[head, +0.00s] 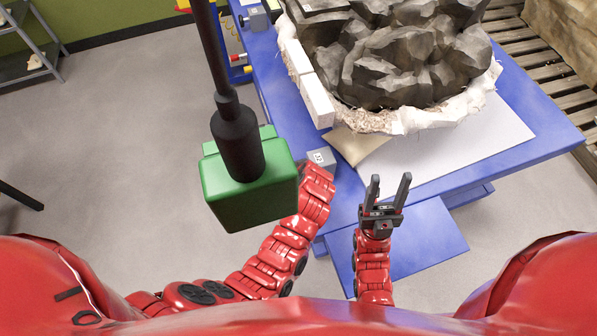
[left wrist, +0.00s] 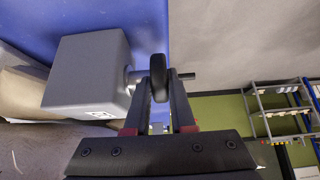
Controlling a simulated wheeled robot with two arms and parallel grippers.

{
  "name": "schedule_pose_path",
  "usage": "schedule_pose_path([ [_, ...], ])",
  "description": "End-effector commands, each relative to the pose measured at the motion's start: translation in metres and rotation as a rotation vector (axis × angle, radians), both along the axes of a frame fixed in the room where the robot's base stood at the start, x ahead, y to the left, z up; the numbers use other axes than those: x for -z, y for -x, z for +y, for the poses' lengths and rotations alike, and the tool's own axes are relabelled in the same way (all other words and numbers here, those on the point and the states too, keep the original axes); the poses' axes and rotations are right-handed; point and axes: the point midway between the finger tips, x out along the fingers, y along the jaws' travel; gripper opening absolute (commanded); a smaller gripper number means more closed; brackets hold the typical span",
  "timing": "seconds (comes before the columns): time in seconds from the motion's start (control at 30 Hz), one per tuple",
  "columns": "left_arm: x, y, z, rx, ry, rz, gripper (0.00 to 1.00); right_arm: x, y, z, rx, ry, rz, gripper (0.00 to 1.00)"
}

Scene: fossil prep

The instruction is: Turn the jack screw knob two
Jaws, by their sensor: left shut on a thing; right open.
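A grey jack block (head: 322,157) with a small white label sits at the near left edge of the blue table. It also shows in the left wrist view (left wrist: 88,72), with a short metal screw coming out of its side. The dark knob (left wrist: 158,78) is on that screw. My left gripper (left wrist: 159,90) is shut on the knob, one finger on each side. In the head view my left arm reaches to the block; its fingers and the knob are hidden there. My right gripper (head: 388,188) is open and empty, over the near edge of the table.
A large dark fossil rock (head: 405,65) in a white plaster jacket (head: 400,122) lies on the blue table (head: 545,130). A green box on a black pole (head: 245,185) hangs beside my left arm. Another grey labelled block (head: 257,18) is at the table's far left.

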Motion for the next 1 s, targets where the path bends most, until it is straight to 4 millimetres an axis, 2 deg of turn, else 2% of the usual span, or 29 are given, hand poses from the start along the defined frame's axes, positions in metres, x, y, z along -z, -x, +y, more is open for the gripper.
schedule_pose_path([
  [0.27,0.002,0.002,0.0,0.0,-0.002,0.005,0.0,0.0,0.0,0.0,0.0,0.0,0.0,0.53],
  [0.3,0.002,0.002,0.0,0.0,-0.002,0.006,0.24,0.0,0.0,0.0,0.0,0.0,0.0,0.53],
  [0.47,0.001,0.001,0.0,0.0,-0.001,0.004,0.53,0.0,0.0,0.0,0.0,0.0,0.0,0.53],
  [0.87,-0.002,0.003,-0.001,0.001,-0.001,0.003,0.53,0.002,0.0,0.0,0.0,0.0,0.0,0.53],
  [1.0,-0.014,0.01,-0.005,0.002,0.001,-0.005,0.53,0.007,0.0,0.0,0.0,0.0,0.0,0.53],
])
